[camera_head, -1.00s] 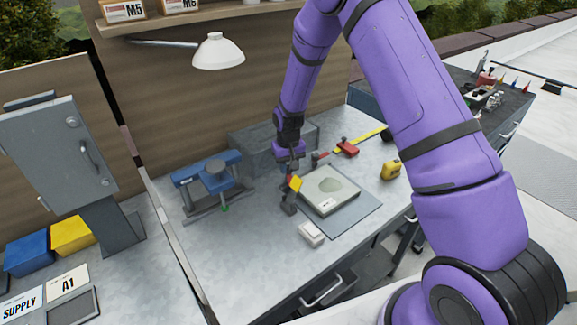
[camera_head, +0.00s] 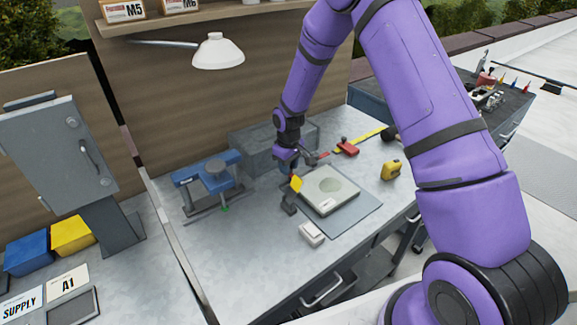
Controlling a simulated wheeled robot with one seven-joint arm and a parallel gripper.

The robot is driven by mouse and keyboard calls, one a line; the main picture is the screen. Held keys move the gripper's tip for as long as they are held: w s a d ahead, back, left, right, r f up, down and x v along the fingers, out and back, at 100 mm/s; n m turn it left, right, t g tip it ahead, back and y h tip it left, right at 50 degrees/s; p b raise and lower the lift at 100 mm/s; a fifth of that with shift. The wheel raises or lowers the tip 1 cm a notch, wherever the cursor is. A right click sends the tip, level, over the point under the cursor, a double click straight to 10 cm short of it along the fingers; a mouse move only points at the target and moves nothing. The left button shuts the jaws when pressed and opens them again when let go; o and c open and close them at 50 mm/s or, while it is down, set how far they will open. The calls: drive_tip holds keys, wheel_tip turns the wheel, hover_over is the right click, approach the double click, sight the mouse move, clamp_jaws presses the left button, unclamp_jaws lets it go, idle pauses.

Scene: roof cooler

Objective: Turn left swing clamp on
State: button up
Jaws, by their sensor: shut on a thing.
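The left swing clamp (camera_head: 289,209) has a dark base at the left edge of a pale square plate (camera_head: 329,189). A small yellow and red piece (camera_head: 296,184) shows just above the base, close under my gripper. My gripper (camera_head: 291,168) is at the clamp's upper part, shut on it. The fingertips and exact grip are small and partly hidden. A second clamp with a red body (camera_head: 346,148) stands behind the plate.
A blue-topped device (camera_head: 207,168) stands to the left and a grey block (camera_head: 262,143) behind. A small white box (camera_head: 312,233) lies in front, and a yellow tape measure (camera_head: 391,170) at right.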

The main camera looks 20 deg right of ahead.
drive_tip(key=o, duration=0.9)
wheel_tip(320, 180, up, 11)
drive_tip(key=shift+f, duration=0.1)
idle(0.5)
